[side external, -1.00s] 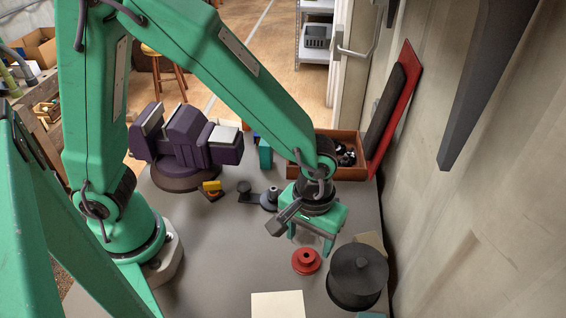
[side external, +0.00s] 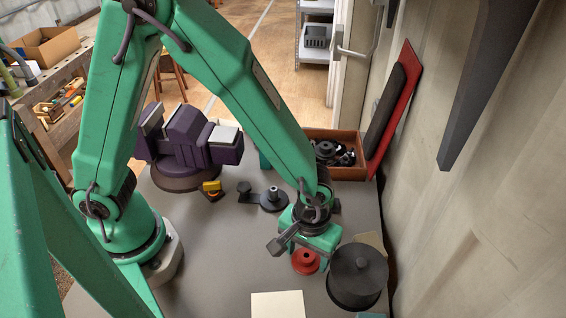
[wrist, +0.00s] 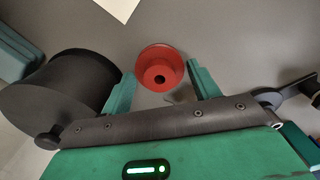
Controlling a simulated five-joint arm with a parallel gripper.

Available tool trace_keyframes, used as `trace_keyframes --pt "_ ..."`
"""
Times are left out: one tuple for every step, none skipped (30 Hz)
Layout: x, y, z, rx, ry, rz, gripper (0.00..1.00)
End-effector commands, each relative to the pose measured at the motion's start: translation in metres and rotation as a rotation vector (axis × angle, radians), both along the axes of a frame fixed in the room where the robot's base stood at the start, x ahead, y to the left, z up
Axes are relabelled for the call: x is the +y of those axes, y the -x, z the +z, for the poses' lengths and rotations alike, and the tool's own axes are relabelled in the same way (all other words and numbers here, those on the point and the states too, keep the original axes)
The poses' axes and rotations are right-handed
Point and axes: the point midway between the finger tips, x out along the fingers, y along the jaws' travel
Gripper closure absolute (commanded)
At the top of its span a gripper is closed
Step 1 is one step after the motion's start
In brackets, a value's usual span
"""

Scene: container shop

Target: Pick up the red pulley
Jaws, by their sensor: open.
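The red pulley (side external: 305,262) lies on the grey table, just left of a large black spool. My green gripper (side external: 318,250) is low over it and partly hides it in the side view. In the wrist view the red pulley (wrist: 161,68) shows its round flange and dark centre hole. It sits ahead of and between the two green fingers of my gripper (wrist: 163,85), which are apart with space on each side of it. I cannot tell the exact height of the fingers over the table.
The large black spool (side external: 357,276) stands close to the right of the pulley. A pale sheet (side external: 278,304) lies in front. A dark grey part (side external: 272,199), a purple vise (side external: 190,142) and a wooden box (side external: 348,172) are behind. The table left of the pulley is clear.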

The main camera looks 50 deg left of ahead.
Motion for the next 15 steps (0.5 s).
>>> trace_keyframes --pt "0.0001 0.0001 -0.0010 0.000 0.000 0.000 0.39" --pt "0.0001 0.0000 -0.0012 0.000 0.000 0.000 0.39" --pt "0.0001 0.0000 -0.0012 0.000 0.000 0.000 0.39" --pt "0.0000 0.0000 -0.0011 0.000 0.000 0.000 0.39" --pt "0.0000 0.0000 -0.0011 0.000 0.000 0.000 0.39" --pt "0.0000 0.0000 -0.0010 0.000 0.000 0.000 0.39" --pt "0.0001 0.0000 -0.0010 0.000 0.000 0.000 0.39" --pt "0.0001 0.0000 -0.0009 0.000 0.000 0.000 0.39" --pt "0.0001 0.0000 -0.0009 0.000 0.000 0.000 0.39" --pt "0.0001 0.0000 -0.0009 0.000 0.000 0.000 0.39" --pt "0.0001 0.0000 -0.0009 0.000 0.000 0.000 0.39" --pt "0.0001 0.0000 -0.0008 0.000 0.000 0.000 0.39" --pt "0.0001 0.0000 -0.0008 0.000 0.000 0.000 0.39" --pt "0.0001 0.0000 -0.0008 0.000 0.000 0.000 0.39" --pt "0.0000 0.0000 -0.0008 0.000 0.000 0.000 0.39"
